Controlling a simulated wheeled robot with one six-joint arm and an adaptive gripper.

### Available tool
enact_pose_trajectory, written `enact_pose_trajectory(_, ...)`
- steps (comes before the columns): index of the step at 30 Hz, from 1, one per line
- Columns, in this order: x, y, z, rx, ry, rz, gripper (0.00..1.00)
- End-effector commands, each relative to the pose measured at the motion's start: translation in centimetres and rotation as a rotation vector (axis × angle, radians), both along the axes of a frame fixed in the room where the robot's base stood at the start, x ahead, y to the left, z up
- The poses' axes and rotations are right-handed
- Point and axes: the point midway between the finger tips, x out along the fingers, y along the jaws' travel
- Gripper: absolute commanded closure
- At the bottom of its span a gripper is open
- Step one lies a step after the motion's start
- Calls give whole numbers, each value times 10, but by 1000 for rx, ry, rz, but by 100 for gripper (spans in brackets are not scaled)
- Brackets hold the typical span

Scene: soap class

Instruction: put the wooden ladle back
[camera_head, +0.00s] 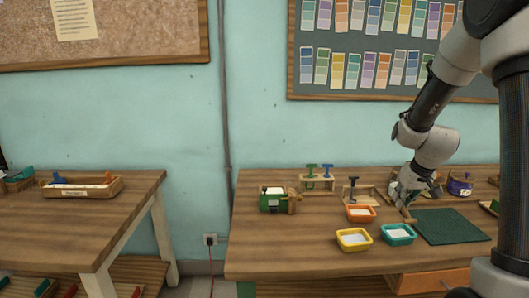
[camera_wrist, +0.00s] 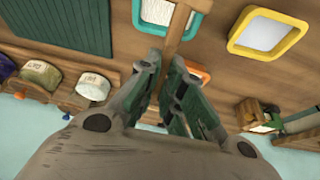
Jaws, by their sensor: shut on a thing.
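My gripper (camera_head: 402,200) is low over the right-hand table, beside the dark green mat. In the wrist view the fingers (camera_wrist: 176,62) are closed on the wooden ladle (camera_wrist: 184,24), whose narrow shaft runs up between the teal and yellow trays. In the head view a small part of the ladle (camera_head: 407,215) shows below the fingers. Most of it is hidden by my gripper or out of frame. I cannot tell whether it touches the table.
An orange tray (camera_head: 349,217), a yellow tray (camera_head: 354,248) and a teal tray (camera_head: 399,242) stand near my gripper, left of the green mat (camera_head: 452,227). A green tin (camera_head: 270,204), wooden tool stand (camera_head: 318,185) and purple jar (camera_head: 460,187) stand farther back. The front left tabletop is clear.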

Motion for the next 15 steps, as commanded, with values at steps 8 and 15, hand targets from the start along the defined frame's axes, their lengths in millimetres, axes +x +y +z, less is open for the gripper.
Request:
enact_pose_trajectory(8,1,-5,1,-1,0,-105,100)
enact_pose_trajectory(15,-1,-14,0,-1,0,-225,100)
